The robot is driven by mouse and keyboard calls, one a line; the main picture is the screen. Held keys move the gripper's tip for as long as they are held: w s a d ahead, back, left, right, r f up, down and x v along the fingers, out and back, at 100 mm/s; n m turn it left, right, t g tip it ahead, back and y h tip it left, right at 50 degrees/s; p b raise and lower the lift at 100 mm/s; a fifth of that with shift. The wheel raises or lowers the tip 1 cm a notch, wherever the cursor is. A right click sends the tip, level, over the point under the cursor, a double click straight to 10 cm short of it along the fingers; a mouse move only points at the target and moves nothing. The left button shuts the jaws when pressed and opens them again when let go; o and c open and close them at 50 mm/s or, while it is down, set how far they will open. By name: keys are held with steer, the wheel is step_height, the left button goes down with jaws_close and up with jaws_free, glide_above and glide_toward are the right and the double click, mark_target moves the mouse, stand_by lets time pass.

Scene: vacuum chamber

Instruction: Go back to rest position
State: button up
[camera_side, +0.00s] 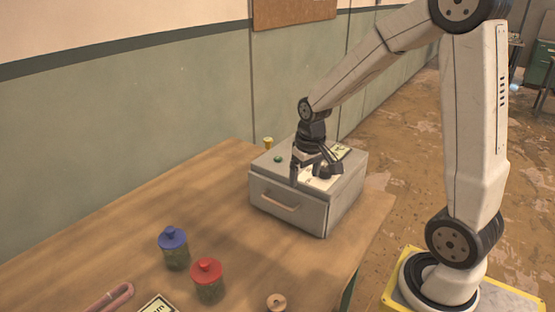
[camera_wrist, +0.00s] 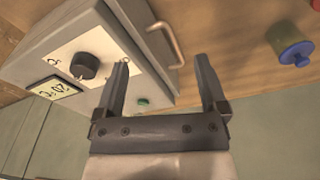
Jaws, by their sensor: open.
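My gripper (camera_side: 311,170) is over the top of a grey box (camera_side: 289,211), the vacuum chamber, at the table's far end. In the wrist view my gripper (camera_wrist: 166,80) shows two dark fingers spread apart with nothing between them. The box (camera_wrist: 150,22) has a bar handle (camera_wrist: 165,42) on its front. Its top carries a white panel with a black knob (camera_wrist: 84,65), a green button (camera_wrist: 143,101) and a small display (camera_wrist: 55,88). From the side view I cannot tell whether the fingers touch the box.
On the wooden table (camera_side: 130,225) stand a blue-lidded jar (camera_side: 174,250) and a red-lidded jar (camera_side: 208,281). A small wooden ring (camera_side: 277,302), a pink tool (camera_side: 110,298) and a labelled card (camera_side: 158,304) lie near the front. A yellow piece (camera_side: 268,143) shows behind the box. The table's left part is clear.

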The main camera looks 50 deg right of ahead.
steer(key=s+a+f+n, duration=0.1)
steer(key=s+a, duration=0.2)
steer(key=a, duration=0.2)
steer(key=s+a+f+n+t, duration=0.1)
steer(key=s+a+f+n, duration=0.1)
steer(key=a, duration=0.4)
steer(key=shift+s+a, duration=0.25)
steer(key=shift+s, duration=0.5)
steer(key=shift+f, duration=0.1)
